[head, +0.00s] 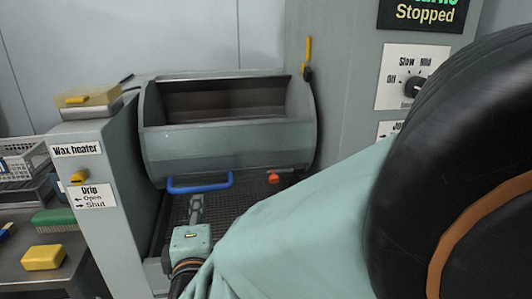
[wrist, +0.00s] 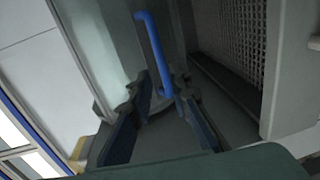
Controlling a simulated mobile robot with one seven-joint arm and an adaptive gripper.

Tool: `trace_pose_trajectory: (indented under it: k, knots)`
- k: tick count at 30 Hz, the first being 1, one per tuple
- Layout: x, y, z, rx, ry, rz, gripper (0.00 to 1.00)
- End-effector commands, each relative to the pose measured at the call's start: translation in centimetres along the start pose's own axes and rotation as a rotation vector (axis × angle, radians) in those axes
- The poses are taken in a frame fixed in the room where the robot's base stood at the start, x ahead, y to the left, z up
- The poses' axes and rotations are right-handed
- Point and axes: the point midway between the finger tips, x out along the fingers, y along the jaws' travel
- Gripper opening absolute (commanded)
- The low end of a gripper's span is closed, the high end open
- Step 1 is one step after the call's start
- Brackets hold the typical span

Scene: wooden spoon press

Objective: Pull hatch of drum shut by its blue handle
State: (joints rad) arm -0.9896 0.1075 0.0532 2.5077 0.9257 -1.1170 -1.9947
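The grey drum (head: 225,150) stands in its housing, with a dark opening (head: 225,103) showing in its upper front. The blue handle (head: 200,187) is a bar on the lower front edge of the curved hatch panel. In the wrist view the blue handle (wrist: 153,45) runs down toward the space between my fingers. My gripper (head: 196,203) is just below the handle in the head view. In the wrist view my gripper (wrist: 160,92) is open, with its fingers to either side of the handle's near end. I cannot tell whether either finger touches it.
A perforated dark tray (head: 225,207) lies under the drum. A wax heater cabinet (head: 78,150) stands close on the left, and a control panel (head: 412,76) is on the right. An orange knob (head: 273,177) sits right of the handle. My sleeved arm covers the lower right.

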Motion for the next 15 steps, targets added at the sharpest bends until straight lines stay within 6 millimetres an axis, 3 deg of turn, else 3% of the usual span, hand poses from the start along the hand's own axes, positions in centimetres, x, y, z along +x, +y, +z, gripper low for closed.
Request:
trace_pose_trajectory:
  k: [15]
  knots:
    - [8.9, -0.2, 0.1, 0.0, -0.002, 0.0, 0.17]
